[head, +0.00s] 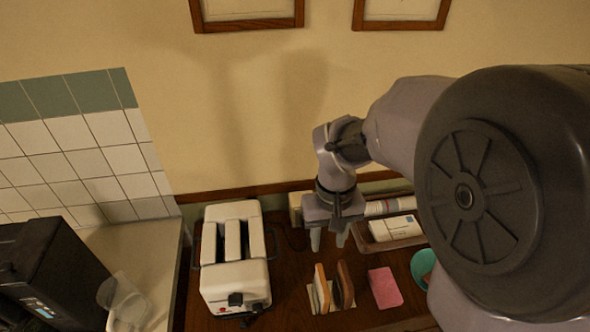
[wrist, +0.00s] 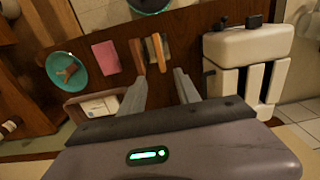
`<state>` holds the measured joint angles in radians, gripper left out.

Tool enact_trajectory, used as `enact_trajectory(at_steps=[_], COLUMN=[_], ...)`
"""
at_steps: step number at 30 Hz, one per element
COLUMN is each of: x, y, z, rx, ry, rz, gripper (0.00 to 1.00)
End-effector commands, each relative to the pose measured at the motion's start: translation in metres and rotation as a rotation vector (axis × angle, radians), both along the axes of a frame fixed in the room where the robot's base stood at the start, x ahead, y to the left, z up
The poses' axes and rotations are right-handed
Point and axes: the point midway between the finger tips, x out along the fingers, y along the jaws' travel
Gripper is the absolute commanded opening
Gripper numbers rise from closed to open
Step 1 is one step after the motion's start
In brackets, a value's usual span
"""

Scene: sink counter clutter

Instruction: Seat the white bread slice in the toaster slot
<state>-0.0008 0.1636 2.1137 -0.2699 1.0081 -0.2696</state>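The white bread slice (head: 322,288) is the paler of two slices standing on edge side by side, and it also shows in the wrist view (wrist: 158,52). The browner slice (head: 345,284) stands just to its right in the head view. The cream toaster (head: 235,289) stands to the left, with two long dark slots on top that look empty; it is on the right in the wrist view (wrist: 248,46). My gripper (head: 328,239) is open and empty, above and behind the slices. Its spread fingers (wrist: 160,77) point toward the slices in the wrist view.
A pink pad (head: 384,288) and a teal bowl (head: 423,264) lie right of the slices. A tray with a white box (head: 393,228) sits at the back right. A black appliance (head: 45,275) and a clear jar (head: 125,297) are at the left. Dark counter lies between toaster and slices.

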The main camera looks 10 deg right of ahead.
Motion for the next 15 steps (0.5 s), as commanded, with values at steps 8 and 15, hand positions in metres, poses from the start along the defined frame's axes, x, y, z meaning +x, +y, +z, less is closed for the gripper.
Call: enact_trajectory(at_steps=[8, 15], x=[-0.002, -0.001], y=[0.000, 0.000], z=[-0.088, -0.124], rx=[0.000, 0.000], ry=[0.006, 0.003], rz=[0.000, -0.001], gripper=[0.39, 0.39])
